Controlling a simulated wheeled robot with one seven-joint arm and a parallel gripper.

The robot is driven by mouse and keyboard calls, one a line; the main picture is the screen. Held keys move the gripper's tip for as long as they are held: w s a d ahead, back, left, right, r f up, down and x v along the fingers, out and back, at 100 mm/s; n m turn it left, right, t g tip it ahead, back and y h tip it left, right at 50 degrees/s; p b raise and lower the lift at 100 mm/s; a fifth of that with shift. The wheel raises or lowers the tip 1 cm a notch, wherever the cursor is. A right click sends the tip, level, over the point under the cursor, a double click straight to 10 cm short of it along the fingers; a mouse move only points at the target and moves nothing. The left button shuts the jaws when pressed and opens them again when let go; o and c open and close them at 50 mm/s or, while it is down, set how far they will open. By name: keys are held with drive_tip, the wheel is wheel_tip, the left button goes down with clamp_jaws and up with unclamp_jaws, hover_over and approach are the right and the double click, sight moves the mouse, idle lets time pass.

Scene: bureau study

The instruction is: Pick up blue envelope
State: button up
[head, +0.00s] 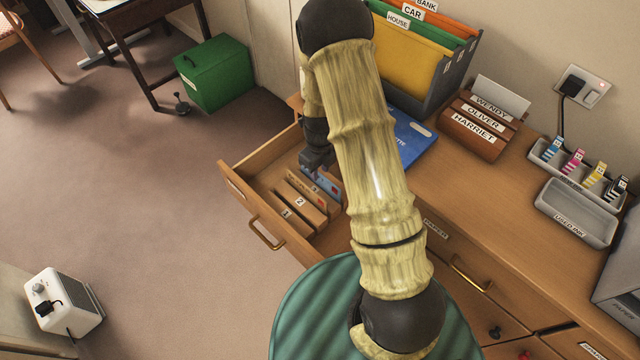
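My gripper (315,162) points down over the open drawer (257,186), at the back dividers. My own arm hides much of it, and its fingers are too small and dark to show whether they are open or shut. Thin blue and red edges (327,185) stand among the dividers just below and right of the gripper. The blue edge may be the blue envelope, but I cannot tell for sure. I cannot tell whether the gripper touches it. A flat blue item (412,138) with white lettering lies on the desk top, partly behind my arm.
Wooden dividers (298,205) numbered 1 and 2 stand in the drawer. A file rack (455,75), a wooden letter holder (478,126), ink cartridges (573,162) and a grey tray (575,212) stand on the desk.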

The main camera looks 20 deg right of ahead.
sight(320, 176)
wheel_tip(320, 176, down, 3)
drive_tip(key=shift+s+f, duration=0.15)
drive_tip(key=shift+f, duration=0.05)
idle(0.4)
clamp_jaws()
